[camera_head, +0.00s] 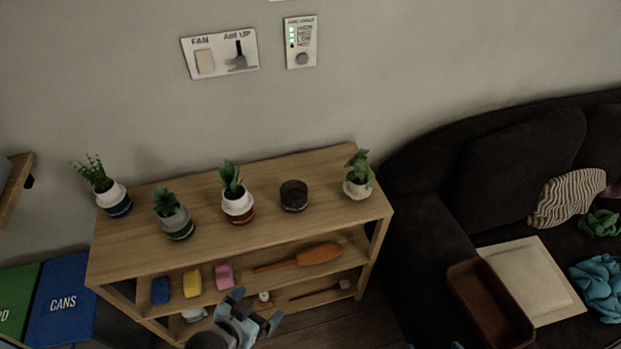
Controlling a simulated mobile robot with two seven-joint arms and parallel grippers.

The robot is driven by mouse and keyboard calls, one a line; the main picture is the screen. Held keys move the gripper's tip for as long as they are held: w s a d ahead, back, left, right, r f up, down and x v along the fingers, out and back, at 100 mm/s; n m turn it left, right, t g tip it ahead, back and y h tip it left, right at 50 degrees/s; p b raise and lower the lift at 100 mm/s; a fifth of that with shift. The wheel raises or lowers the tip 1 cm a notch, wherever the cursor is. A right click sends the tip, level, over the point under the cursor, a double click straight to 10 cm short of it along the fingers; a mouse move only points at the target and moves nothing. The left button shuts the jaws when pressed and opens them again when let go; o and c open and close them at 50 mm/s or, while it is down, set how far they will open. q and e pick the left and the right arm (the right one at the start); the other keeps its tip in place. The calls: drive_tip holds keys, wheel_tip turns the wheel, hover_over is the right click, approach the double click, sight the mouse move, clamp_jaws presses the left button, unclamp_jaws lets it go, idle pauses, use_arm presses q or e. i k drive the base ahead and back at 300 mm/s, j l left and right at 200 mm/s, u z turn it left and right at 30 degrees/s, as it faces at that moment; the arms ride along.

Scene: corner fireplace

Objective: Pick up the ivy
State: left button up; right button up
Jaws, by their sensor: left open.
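Several potted plants stand on top of a wooden shelf unit (283,161). The one at the right end, with broad green leaves in a white pot (358,174), looks most like the ivy; I cannot be sure of its kind. It stands upright near the shelf's right edge. My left gripper (254,309) is open and empty in front of the lower shelves, below and to the left of that plant and apart from it. Small bluish tips at the bottom edge may be my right gripper (434,346); its jaws cannot be made out.
A dark round pot (294,195) stands left of the white pot. Other plants are a spiky one (233,190), a succulent (172,214) and a feathery one (103,186). Lower shelves hold sponges (192,283) and an orange brush (318,254). A dark sofa (430,210) borders the right.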

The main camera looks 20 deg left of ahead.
sight(358, 184)
drive_tip(key=j+z, duration=0.15)
drive_tip(key=z, duration=0.25)
drive_tip(key=i+j+z, duration=0.1)
drive_tip(key=z, duration=0.3)
drive_tip(key=j+z, duration=0.4)
drive_tip(key=l, duration=0.1)
